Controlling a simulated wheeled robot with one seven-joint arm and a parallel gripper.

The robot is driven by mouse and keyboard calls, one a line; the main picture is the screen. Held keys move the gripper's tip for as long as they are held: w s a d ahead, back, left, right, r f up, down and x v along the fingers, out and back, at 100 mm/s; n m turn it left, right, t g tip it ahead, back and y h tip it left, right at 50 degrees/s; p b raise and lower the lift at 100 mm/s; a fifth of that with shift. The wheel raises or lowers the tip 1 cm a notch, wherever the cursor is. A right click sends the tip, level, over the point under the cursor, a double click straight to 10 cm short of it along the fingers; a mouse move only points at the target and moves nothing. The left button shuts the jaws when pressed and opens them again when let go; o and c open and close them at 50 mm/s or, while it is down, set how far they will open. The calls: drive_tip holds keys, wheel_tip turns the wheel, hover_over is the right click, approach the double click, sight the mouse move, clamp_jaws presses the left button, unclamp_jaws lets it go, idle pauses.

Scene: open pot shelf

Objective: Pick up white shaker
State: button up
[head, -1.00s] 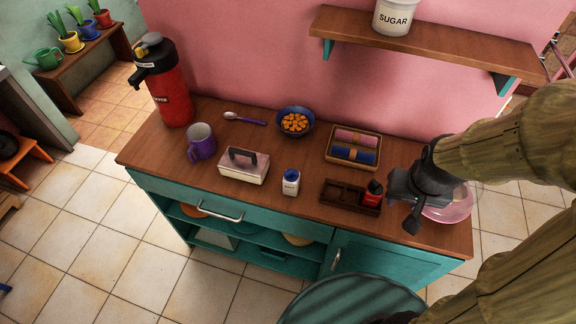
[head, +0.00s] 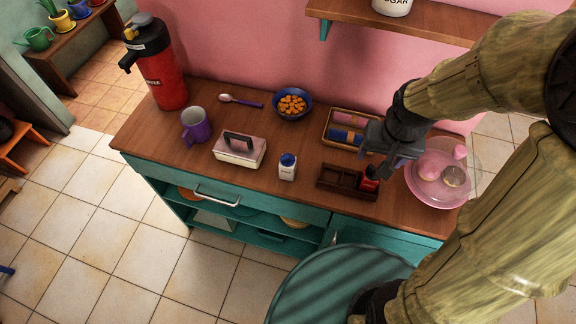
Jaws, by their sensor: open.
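The white shaker (head: 287,168) has a blue cap and stands upright near the front edge of the wooden counter, left of a dark wooden caddy (head: 338,182). My gripper (head: 388,172) is open and empty, above the right end of the caddy and to the right of the shaker. A red bottle or shaker (head: 370,180) sits in the caddy's right end, partly hidden under my gripper.
Left of the shaker is a pink-and-white butter dish (head: 240,149), with a purple mug (head: 195,127) beyond it. A blue bowl (head: 292,104), a tray with rolled cloths (head: 340,131) and a pink plate (head: 438,194) also stand on the counter. A shelf (head: 420,22) hangs above.

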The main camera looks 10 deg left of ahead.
drive_tip(key=w+a+g+p, duration=0.1)
drive_tip(key=w+a, duration=0.3)
drive_tip(key=a, duration=0.7)
drive_tip(key=g, duration=0.1)
hover_over(287, 157)
drive_tip(key=shift+a+r+p, duration=0.1)
drive_tip(key=shift+r+p, duration=0.1)
drive_tip(key=shift+p, duration=0.25)
wheel_tip(287, 157, down, 12)
drive_tip(key=shift+f+p, duration=0.15)
drive_tip(key=shift+p, duration=0.85)
